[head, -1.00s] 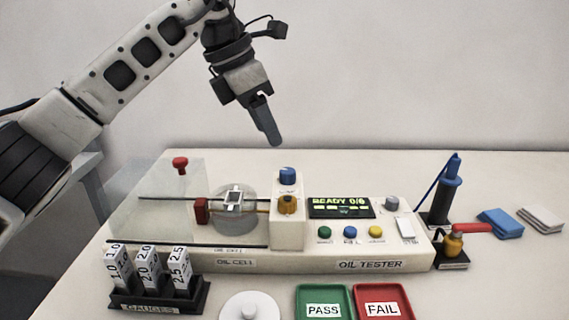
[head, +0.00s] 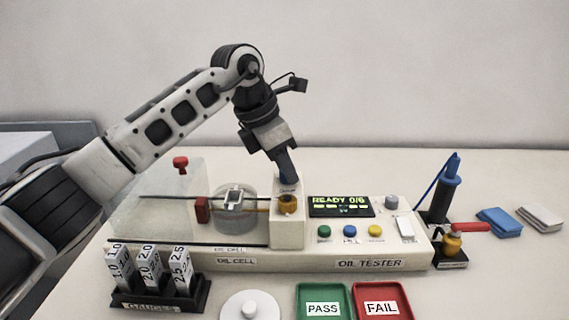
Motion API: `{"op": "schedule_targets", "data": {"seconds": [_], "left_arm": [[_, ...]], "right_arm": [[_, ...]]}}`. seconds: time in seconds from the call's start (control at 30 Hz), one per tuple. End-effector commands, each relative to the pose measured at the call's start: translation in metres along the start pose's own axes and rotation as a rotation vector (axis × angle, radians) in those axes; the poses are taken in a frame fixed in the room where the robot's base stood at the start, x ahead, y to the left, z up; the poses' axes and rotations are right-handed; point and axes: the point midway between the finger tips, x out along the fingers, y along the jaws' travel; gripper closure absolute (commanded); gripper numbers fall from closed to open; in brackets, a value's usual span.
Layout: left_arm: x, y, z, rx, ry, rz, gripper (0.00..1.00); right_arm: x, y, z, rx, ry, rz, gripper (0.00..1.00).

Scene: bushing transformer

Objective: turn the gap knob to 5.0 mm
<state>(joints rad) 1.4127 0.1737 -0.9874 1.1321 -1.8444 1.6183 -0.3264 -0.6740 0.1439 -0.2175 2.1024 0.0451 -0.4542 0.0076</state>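The oil tester (head: 300,258) stands on the table with a raised white block (head: 288,230) at its middle. A brass-coloured knob (head: 288,204) sits on the block's front. The blue knob on top of the block is now hidden behind my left gripper (head: 289,178). That gripper points down at the block's top, and its fingers overlap into one dark shape, so I cannot tell whether they grip the knob. No gap scale is readable; which knob sets the gap is not legible. The display (head: 341,206) reads READY 0/6. My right gripper is not in view.
The clear oil cell (head: 160,210) with a red knob (head: 180,163) is left of the block. A gauge rack (head: 160,302), a white round lid (head: 250,306) and green PASS (head: 324,290) and red FAIL (head: 383,290) trays lie in front. A blue probe (head: 447,190) stands right.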

Motion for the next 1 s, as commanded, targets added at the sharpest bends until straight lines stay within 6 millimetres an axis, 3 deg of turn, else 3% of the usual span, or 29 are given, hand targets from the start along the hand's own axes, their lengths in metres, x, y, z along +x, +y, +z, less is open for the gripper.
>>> {"op": "schedule_targets", "data": {"seconds": [0.47,1.0], "left_arm": [[0.0,-0.001,0.0,-0.052,-0.001,0.023,0.96],[0.001,-0.003,0.001,-0.456,-0.002,0.194,0.96]], "right_arm": [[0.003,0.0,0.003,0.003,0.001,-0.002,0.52],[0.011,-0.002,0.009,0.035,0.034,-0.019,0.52]]}}
